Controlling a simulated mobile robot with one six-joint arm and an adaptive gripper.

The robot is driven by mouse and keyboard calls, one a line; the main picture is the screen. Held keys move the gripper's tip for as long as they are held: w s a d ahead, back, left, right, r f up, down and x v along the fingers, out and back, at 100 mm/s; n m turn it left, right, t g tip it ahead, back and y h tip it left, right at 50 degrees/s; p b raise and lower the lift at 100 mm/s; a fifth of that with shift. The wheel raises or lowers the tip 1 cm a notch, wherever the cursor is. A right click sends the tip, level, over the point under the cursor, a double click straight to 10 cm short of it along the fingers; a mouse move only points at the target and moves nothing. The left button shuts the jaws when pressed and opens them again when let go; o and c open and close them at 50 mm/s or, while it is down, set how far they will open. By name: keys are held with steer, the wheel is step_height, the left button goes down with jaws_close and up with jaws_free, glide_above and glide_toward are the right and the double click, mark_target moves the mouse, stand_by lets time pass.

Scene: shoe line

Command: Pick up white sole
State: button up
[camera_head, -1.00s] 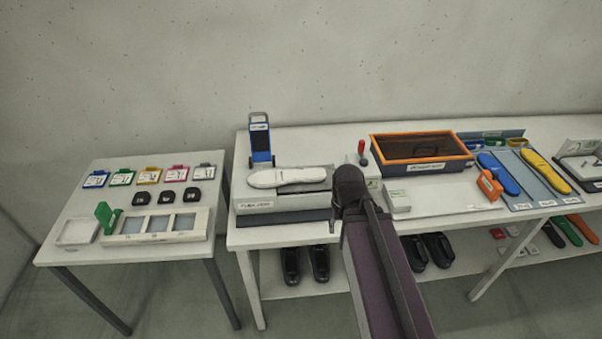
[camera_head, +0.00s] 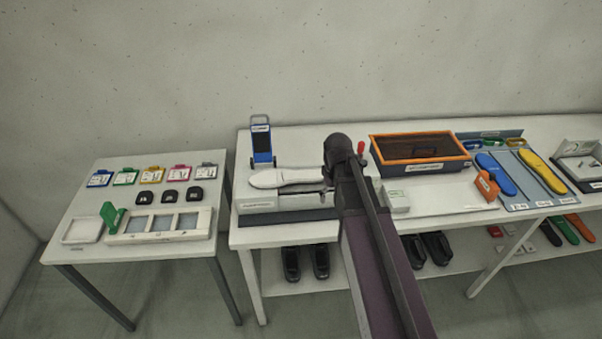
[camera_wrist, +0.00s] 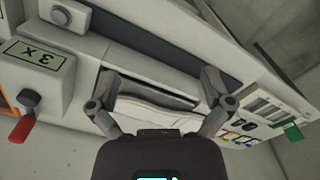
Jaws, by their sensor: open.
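The white sole (camera_head: 280,178) lies lengthwise on top of a low grey press-like station (camera_head: 262,205) on the long table. Its right end is close to my arm in the head view. In the wrist view my gripper (camera_wrist: 159,80) is open, with its two fingers spread apart. A pale surface that looks like the white sole (camera_wrist: 150,117) shows between and below the fingers, partly hidden by the gripper body. The fingers do not visibly close on anything.
A blue hand-truck-like stand (camera_head: 261,143) is just behind the sole. A red-knobbed lever (camera_head: 361,148) and an orange-rimmed box (camera_head: 420,165) are to the right. A white box (camera_head: 395,199) sits near my arm. A side table (camera_head: 130,250) with tags and trays stands left.

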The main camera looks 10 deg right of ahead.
mark_target(302, 176)
steer(key=w+r+n+p, duration=0.2)
steer(key=w+n, duration=0.3)
steer(key=w, duration=0.4)
steer(key=w+r+n+p, duration=0.3)
steer(key=w+n, duration=0.3)
steer(key=w, duration=0.3)
steer(key=shift+w+r+n, duration=0.3)
steer(key=shift+w+r, duration=0.05)
steer(key=shift+w, duration=0.05)
steer(key=shift+d+f, duration=0.1)
step_height(302, 176, down, 8)
steer(key=b, duration=0.8)
steer(key=shift+f+b, duration=0.25)
steer(key=shift+b, duration=0.15)
steer(key=shift+f, duration=0.1)
step_height(302, 176, down, 5)
steer(key=b, duration=0.5)
